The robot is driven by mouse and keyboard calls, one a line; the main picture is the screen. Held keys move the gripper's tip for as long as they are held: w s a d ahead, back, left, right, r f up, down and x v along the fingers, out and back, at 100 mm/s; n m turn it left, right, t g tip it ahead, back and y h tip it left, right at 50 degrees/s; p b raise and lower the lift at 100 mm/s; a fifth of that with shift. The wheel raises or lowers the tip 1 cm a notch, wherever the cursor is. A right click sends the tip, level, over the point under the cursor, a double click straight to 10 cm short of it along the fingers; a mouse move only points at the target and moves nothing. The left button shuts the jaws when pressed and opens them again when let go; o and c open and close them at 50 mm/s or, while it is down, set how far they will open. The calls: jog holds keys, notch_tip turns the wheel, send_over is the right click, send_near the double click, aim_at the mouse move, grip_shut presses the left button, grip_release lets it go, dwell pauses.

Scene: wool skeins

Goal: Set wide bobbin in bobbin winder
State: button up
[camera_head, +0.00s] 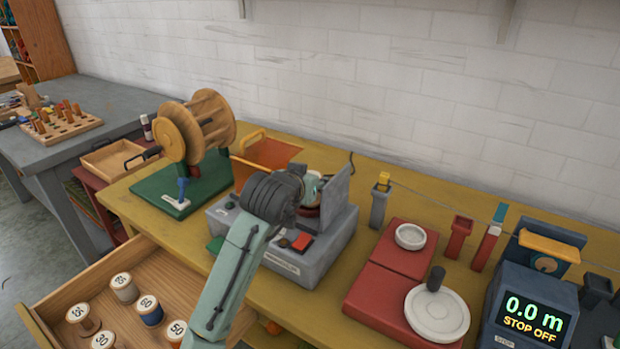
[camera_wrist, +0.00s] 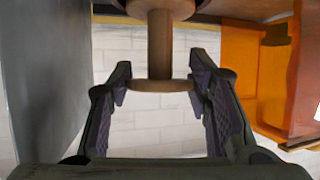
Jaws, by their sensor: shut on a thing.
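The bobbin winder (camera_head: 335,240) is a grey box with a raised grey lid (camera_head: 340,190), a red button and small knobs, on the yellow bench. My gripper (camera_wrist: 160,86) is shut on a brown wooden bobbin (camera_wrist: 160,45), with its two dark pads at either side of the bobbin's near flange. The bobbin's shaft runs away from the fingers to a second flange at the top of the wrist view. In the head view my wrist hides most of the gripper, which is over the winder beside the lid. I cannot tell whether the bobbin is seated.
An orange bin (camera_wrist: 268,75) stands close to the gripper. A wooden skein reel (camera_head: 180,130) on a green base stands left of the winder. An open drawer (camera_head: 55,300) holds several numbered spools. A red scale (camera_head: 375,300) and a meter reading 0.0 m (camera_head: 530,305) stand right.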

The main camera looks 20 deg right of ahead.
jog(key=shift+s+a+f, duration=0.1)
jog(key=shift+s+a, duration=0.15)
jog(key=shift+s, duration=0.05)
dwell(0.5)
jog(key=o, duration=1.2)
